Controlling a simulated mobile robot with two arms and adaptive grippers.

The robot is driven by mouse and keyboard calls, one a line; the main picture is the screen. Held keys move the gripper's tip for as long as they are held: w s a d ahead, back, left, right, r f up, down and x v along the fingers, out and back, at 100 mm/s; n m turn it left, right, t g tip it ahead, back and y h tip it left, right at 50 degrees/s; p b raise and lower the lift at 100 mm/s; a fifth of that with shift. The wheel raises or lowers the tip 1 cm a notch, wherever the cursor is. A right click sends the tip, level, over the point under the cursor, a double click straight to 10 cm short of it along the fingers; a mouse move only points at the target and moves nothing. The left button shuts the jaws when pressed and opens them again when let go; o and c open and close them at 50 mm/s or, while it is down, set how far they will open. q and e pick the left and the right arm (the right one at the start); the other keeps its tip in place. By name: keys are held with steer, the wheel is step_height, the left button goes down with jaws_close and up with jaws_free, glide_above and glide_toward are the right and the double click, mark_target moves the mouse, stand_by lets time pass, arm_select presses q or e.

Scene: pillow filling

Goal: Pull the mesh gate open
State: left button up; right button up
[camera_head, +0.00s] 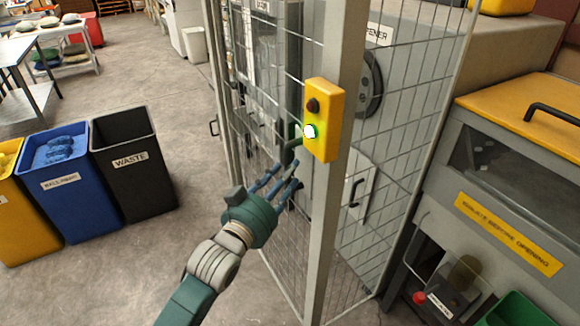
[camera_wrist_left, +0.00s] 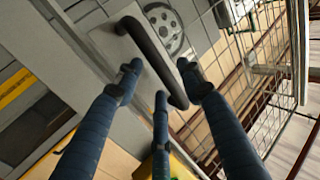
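The mesh gate (camera_head: 262,110) is a tall grey-framed wire panel in front of grey machinery. A yellow box (camera_head: 322,120) with a dark button and a lit green light is on its post. My left gripper (camera_head: 284,184) is in front of the mesh, below and left of that box, with its fingers spread. In the left wrist view a dark bar handle (camera_wrist_left: 152,58) lies between the open blue fingers of my gripper (camera_wrist_left: 160,90). I cannot tell whether any finger touches the handle. My right gripper is not in view.
A black waste bin (camera_head: 133,165), a blue bin (camera_head: 62,190) and a yellow bin stand at left. Grey floor is clear between the bins and the gate. A grey cabinet with a yellow top (camera_head: 530,110) stands at right.

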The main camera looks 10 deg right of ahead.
arm_select(q)
steer(key=shift+x, duration=1.35)
jaws_close()
steer(key=shift+a, duration=0.1)
